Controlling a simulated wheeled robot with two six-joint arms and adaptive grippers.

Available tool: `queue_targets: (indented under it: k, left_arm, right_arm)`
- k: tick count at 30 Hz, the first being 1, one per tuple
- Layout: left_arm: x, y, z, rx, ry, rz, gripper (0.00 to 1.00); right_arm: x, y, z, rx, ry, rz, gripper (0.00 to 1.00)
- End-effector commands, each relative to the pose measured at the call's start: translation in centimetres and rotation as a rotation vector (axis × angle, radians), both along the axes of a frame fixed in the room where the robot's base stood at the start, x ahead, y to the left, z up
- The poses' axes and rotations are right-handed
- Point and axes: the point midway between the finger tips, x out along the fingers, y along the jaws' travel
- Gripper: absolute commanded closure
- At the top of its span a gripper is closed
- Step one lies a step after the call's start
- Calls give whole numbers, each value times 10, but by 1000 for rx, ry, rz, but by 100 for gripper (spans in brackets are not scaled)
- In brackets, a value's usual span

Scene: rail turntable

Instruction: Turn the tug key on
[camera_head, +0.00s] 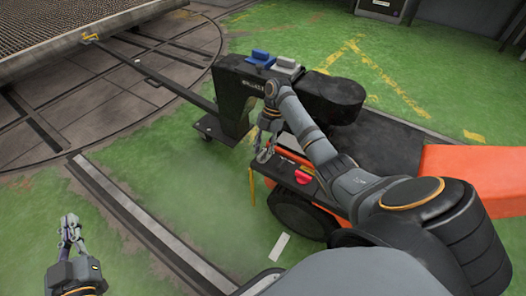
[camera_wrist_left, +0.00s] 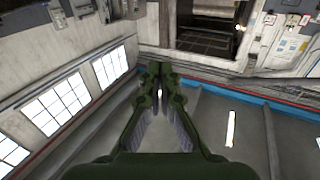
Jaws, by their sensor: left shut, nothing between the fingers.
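The tug (camera_head: 470,165) is the orange and black vehicle at the right in the head view. Its small dark panel (camera_head: 286,171) carries a red knob (camera_head: 302,177). I cannot make out the key; it may be hidden or too small. My right gripper (camera_head: 265,154) hangs over the panel's left end, left of the red knob; whether its fingers are open or shut is unclear. My left gripper (camera_head: 72,222) is over the green floor at the lower left, far from the tug. Its fingertips meet with nothing between them in the left wrist view (camera_wrist_left: 159,72).
A black housing (camera_head: 238,88) with a blue block (camera_head: 262,57) and a grey block (camera_head: 287,65) on it stands behind the panel. A bar (camera_head: 165,80) runs to the turntable deck (camera_head: 60,25). A rail (camera_head: 140,220) crosses the floor between my left gripper and the tug.

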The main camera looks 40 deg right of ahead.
Motion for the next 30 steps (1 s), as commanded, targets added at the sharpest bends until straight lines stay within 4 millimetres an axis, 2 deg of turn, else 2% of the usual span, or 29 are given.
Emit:
queue_targets:
  k: [6, 14, 22, 30]
  left_arm:
    - [1, 0, 19, 1, -77, 1, 100]
    - [1, 0, 21, 2, -82, 1, 100]
    - [1, 0, 20, 1, -81, 1, 100]
    - [1, 0, 20, 1, -77, 1, 100]
  right_arm:
    - [-1, 2, -5, 0, 0, 0, 64]
    - [-1, 2, -6, 0, 0, 0, 64]
    - [-1, 2, -5, 0, -1, 0, 100]
    - [-1, 2, -5, 0, -1, -1, 100]
